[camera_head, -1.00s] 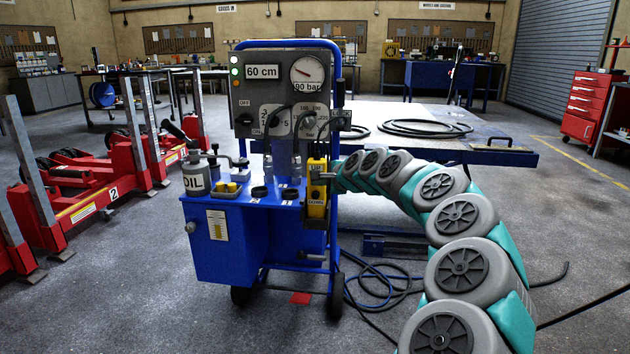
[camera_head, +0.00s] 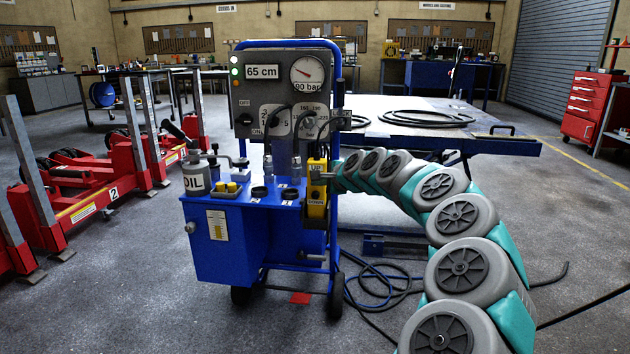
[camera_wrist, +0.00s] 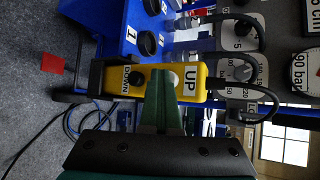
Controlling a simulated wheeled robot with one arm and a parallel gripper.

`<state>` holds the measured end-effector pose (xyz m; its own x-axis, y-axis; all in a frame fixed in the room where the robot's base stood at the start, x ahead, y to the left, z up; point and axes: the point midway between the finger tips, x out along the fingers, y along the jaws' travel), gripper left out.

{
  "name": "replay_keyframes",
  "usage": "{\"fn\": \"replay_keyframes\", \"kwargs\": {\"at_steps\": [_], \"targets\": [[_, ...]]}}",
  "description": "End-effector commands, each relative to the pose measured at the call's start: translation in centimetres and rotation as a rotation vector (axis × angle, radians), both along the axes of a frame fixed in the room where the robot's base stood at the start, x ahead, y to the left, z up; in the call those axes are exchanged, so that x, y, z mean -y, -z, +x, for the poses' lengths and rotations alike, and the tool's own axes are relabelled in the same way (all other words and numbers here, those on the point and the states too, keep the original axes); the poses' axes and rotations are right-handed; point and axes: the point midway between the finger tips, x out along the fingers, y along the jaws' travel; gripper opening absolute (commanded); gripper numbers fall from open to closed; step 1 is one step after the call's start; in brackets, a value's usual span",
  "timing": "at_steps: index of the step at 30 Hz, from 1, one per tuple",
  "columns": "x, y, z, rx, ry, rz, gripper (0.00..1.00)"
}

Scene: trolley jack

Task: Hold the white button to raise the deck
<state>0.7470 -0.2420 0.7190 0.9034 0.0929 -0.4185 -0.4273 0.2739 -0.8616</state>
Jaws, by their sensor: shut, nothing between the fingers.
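The yellow pendant (camera_head: 317,208) hangs on the right side of the blue power unit (camera_head: 225,245). The wrist view shows the pendant (camera_wrist: 122,82) with a black button by DOWN and the white button (camera_wrist: 174,79) by UP. My gripper (camera_wrist: 161,76) is shut and empty. Its fingertips are at the white button and partly cover it; the contact itself is hidden. In the head view my gripper (camera_head: 331,176) reaches the pendant from the right. The deck (camera_head: 500,147), with a pale top and blue edge, stands raised behind. The display (camera_head: 262,72) reads 65 cm.
The gauge (camera_head: 307,72) is labelled 90 bar. Coiled black hoses (camera_head: 425,119) lie on the deck. Hoses and cables (camera_head: 385,285) lie on the floor right of the power unit. Red jacks (camera_head: 85,205) stand at left.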

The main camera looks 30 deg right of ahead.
Motion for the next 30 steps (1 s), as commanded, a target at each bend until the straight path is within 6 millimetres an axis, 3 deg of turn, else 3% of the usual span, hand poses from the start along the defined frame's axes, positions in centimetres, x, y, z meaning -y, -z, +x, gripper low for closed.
{"fn": "replay_keyframes", "kwargs": {"at_steps": [21,30], "targets": [[0.0,0.0,0.0,0.001,0.001,0.0,0.0],[-0.5,-0.1,-1.1,0.001,0.002,0.0,0.0]]}}
